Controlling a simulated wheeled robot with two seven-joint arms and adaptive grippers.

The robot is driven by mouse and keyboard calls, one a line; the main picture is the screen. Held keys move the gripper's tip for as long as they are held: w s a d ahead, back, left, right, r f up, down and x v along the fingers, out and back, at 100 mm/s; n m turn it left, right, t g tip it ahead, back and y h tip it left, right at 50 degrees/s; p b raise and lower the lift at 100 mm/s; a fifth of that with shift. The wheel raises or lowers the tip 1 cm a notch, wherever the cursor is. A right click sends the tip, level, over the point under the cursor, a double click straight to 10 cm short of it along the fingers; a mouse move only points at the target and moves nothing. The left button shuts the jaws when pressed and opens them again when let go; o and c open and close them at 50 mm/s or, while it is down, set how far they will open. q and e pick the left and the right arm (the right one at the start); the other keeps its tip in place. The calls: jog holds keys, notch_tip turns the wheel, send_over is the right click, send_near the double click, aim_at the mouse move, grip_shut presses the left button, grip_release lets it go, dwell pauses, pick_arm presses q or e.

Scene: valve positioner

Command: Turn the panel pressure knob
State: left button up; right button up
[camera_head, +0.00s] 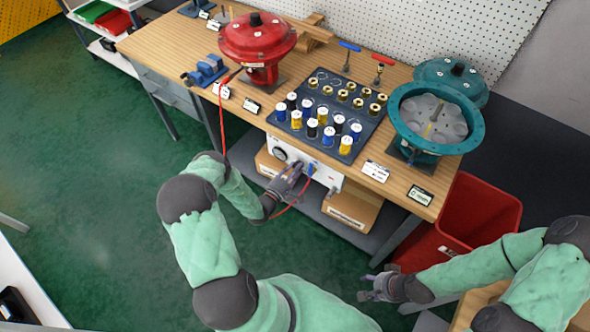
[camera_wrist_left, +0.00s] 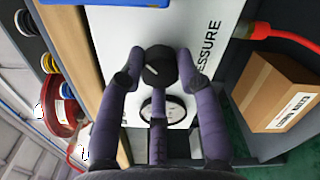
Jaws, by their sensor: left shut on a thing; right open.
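The white pressure panel (camera_head: 327,178) is mounted under the workbench's front edge, and its "PRESSURE" lettering shows in the left wrist view. The black round knob (camera_wrist_left: 158,66) with a pale pointer line is on the panel (camera_wrist_left: 118,33). My left gripper (camera_head: 296,167) is at the panel front, its purple fingers (camera_wrist_left: 160,68) closed around the knob. In the head view the hand hides the knob. A round gauge (camera_head: 280,154) sits left of the hand; it is partly behind the fingers in the left wrist view (camera_wrist_left: 172,108). My right gripper (camera_head: 368,285) is open and empty, low beside the bench.
A red hose (camera_head: 286,210) hangs by the panel. A cardboard box (camera_head: 350,208) is on the shelf below. The benchtop holds a red actuator (camera_head: 258,40), a tray of spools (camera_head: 352,112) and a teal housing (camera_head: 470,130). A red bin (camera_head: 482,208) stands at right.

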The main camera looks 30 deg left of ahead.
pick_arm(q)
jog(key=shift+s+f, duration=0.1)
jog(key=shift+f, duration=0.15)
dwell(0.3)
jog(key=o, duration=1.1)
jog(key=shift+o, duration=0.3)
jog(key=shift+a, duration=0.1)
jog(key=shift+r, duration=0.1)
jog(key=s, duration=1.2)
jog(key=shift+a, duration=0.4)
